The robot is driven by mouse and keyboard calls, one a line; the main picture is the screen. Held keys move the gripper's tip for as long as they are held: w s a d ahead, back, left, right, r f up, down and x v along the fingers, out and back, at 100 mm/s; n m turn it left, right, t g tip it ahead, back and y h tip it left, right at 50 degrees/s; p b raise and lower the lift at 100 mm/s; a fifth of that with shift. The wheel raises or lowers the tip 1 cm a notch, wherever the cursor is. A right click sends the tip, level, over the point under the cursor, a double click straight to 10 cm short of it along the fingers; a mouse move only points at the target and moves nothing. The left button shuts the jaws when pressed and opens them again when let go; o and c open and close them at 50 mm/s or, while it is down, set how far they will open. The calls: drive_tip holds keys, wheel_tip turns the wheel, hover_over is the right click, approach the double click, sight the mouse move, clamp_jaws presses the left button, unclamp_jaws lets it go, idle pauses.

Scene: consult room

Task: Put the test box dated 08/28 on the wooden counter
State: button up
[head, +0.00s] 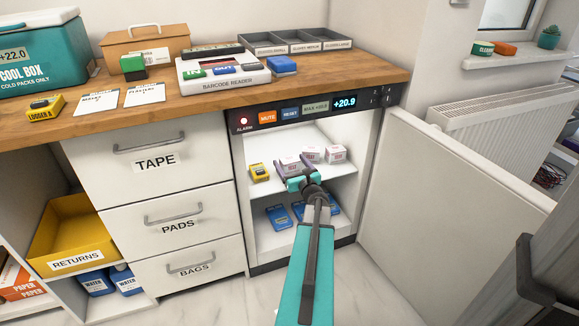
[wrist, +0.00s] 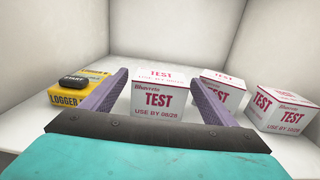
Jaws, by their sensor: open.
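Several white test boxes with red print stand inside the open fridge (head: 345,130), on its upper shelf. In the wrist view the nearest test box (wrist: 158,100) reads USE BY 08/28. My gripper (wrist: 158,80) is open, with one purple finger on each side of this box; contact cannot be told. It reaches into the fridge in the head view (head: 294,165). A second box (wrist: 222,78) is partly hidden behind the right finger. The wooden counter (head: 350,78) is above the fridge.
A yellow logger (wrist: 75,92) with a dark piece on top sits left of the boxes. Blue packs (head: 278,215) lie on the lower level. The open fridge door (head: 450,190) stands at the right. The counter holds a barcode reader box (head: 225,82) and trays (head: 290,40); its right front is clear.

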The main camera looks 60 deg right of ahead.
sight(286, 157)
drive_tip(key=shift+b+x, duration=0.35)
drive_tip(key=shift+x, duration=1.9)
drive_tip(key=c, duration=1.3)
drive_tip(key=shift+r, duration=0.1)
